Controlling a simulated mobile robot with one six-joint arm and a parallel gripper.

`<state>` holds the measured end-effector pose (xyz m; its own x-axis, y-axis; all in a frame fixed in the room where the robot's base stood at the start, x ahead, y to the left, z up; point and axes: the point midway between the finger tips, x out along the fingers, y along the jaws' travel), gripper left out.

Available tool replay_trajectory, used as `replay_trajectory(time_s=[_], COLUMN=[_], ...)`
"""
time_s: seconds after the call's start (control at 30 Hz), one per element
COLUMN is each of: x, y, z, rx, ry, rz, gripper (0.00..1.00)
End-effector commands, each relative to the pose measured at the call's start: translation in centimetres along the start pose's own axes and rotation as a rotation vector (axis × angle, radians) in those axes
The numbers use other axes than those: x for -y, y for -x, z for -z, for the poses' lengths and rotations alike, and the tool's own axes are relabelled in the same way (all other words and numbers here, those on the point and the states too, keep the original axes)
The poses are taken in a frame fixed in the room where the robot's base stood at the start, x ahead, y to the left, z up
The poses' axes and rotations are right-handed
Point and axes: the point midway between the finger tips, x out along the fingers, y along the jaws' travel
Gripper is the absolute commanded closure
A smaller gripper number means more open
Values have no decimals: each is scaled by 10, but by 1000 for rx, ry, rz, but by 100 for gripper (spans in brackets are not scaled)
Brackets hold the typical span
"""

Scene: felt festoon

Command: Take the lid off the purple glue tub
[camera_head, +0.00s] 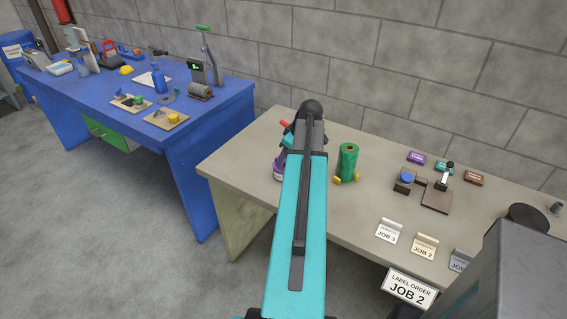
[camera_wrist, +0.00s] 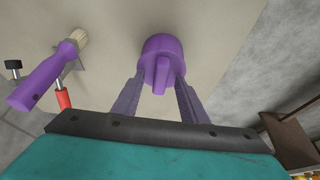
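The purple glue tub (camera_head: 277,170) stands on the grey-beige table, partly hidden behind my arm in the head view. In the wrist view its purple lid (camera_wrist: 160,46) shows with a raised grip ridge (camera_wrist: 161,76) pointing toward my gripper. My gripper (camera_wrist: 158,78) has its two fingers apart, one on each side of the ridge, with gaps visible beside it. The fingertips are close to the lid's rim; whether they touch it cannot be told. The tub's body is hidden under the lid in the wrist view.
A purple-handled brush (camera_wrist: 42,84) and a red-handled item (camera_wrist: 63,98) lie left of the lid in the wrist view. A green roll (camera_head: 348,160) stands right of my arm. Job cards (camera_head: 389,231) stand near the front edge. A blue bench (camera_head: 190,118) stands at left.

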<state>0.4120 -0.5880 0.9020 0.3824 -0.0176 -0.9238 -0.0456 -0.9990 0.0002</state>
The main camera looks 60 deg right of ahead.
Motion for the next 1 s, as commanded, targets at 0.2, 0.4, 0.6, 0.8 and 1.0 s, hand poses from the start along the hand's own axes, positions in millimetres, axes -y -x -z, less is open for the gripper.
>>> replay_trajectory(time_s=[0.2,0.4,0.6,0.8,1.0], x=[0,0,0,0,0], y=[0,0,0,0,0], z=[0,0,0,0,0], rx=[0,0,0,0,0], ry=[0,0,0,0,0], rz=[0,0,0,0,0], gripper=[61,61,78,100,100])
